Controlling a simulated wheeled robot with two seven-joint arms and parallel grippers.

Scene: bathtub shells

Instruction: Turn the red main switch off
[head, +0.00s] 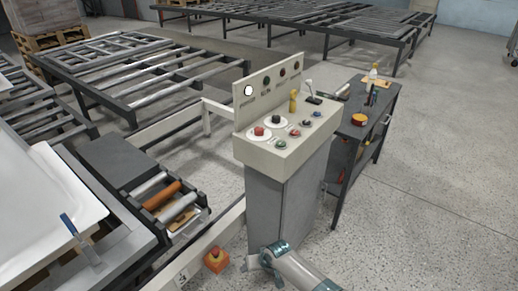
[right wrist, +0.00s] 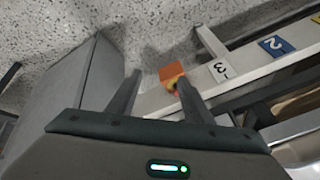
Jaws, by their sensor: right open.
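A grey control cabinet with a cream console (head: 284,140) stands in the middle of the head view. I cannot tell which red control is the main switch. My right gripper (head: 252,262) is open and empty, low before the cabinet, its fingers (right wrist: 160,88) pointing towards the orange-red box. My left gripper is not in view.
A rail (head: 180,277) with number plates runs past the cabinet's foot. A dark cart (head: 362,125) with tools stands right of the cabinet. A roller tray (head: 175,200) and a white shell (head: 45,190) are at left. Floor at right is clear.

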